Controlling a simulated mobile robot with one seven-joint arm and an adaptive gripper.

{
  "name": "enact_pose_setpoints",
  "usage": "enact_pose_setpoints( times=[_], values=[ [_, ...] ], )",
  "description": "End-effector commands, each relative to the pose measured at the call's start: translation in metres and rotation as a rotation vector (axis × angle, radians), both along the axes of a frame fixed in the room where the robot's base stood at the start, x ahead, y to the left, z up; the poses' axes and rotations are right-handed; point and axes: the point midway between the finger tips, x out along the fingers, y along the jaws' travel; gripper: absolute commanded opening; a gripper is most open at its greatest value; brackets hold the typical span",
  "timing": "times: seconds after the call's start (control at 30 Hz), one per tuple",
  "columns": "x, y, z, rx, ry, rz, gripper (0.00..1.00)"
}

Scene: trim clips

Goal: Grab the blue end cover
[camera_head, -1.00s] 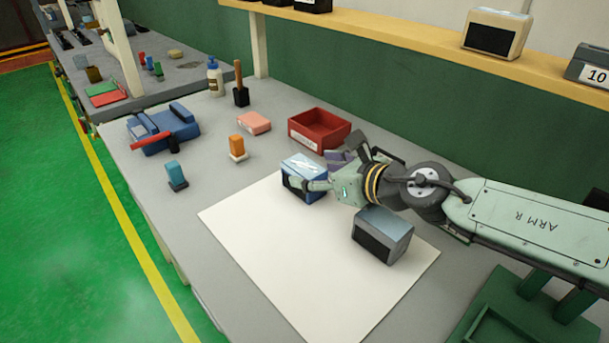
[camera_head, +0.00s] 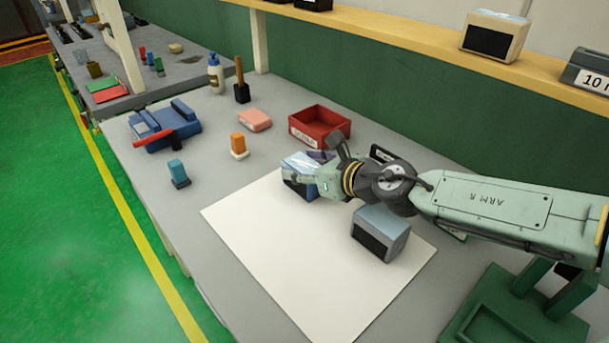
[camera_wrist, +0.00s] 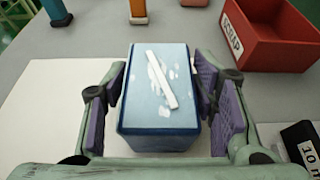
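The blue end cover (camera_head: 296,182) is a box with a pale, white-smeared top, standing at the far edge of the white sheet. In the wrist view the blue end cover (camera_wrist: 158,105) sits between the two purple-padded fingers. My gripper (camera_wrist: 165,112) is open around it, with a small gap visible at both sides. In the head view my gripper (camera_head: 312,172) covers part of the cover. A grey end cover (camera_head: 381,233) with a dark face stands on the sheet, nearer the camera.
A red scrap bin (camera_head: 320,127) stands behind the cover; it also shows in the wrist view (camera_wrist: 268,40). The white sheet (camera_head: 290,262) is clear in front. An orange block (camera_head: 238,144) and a blue block (camera_head: 178,172) stand to the left.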

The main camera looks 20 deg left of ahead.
Motion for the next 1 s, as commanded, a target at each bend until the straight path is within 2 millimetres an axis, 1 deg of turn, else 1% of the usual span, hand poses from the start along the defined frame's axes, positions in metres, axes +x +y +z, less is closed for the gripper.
enact_pose_setpoints(
  times=[0.07,0.53,0.83,1.0],
  values=[
    [0.0,0.0,0.0,0.0,0.0,0.0,0.45],
    [0.0,0.0,0.0,-0.001,-0.001,0.0,0.15],
    [0.001,0.001,0.003,-0.001,-0.001,0.0,0.15],
    [0.007,0.004,0.014,-0.002,-0.003,0.002,0.15]
  ],
)
